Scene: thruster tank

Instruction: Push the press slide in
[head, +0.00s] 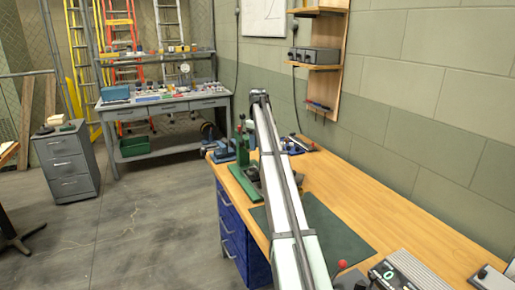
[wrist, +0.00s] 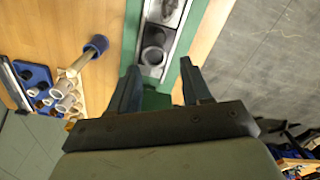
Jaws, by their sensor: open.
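The green press (head: 243,150) stands near the far left end of the wooden bench, upright and partly hidden by my arm in the head view. In the wrist view its green frame (wrist: 207,35) runs up from between my fingers. A grey metal channel lies along it with what looks like the press slide (wrist: 153,45), a metal part with a round dark opening. My gripper (wrist: 160,68) is open, its two dark fingers apart, with nothing held between them. The fingertips overlap the press's near end in the picture; I cannot tell whether they touch it. The head view hides my gripper.
A light rack of pale cylinders (wrist: 66,98), a blue-ended rod (wrist: 97,45) and a blue tray (wrist: 35,75) lie left of the press in the wrist view. The wooden bench (head: 350,190) has a green mat (head: 335,235). A block wall borders its right.

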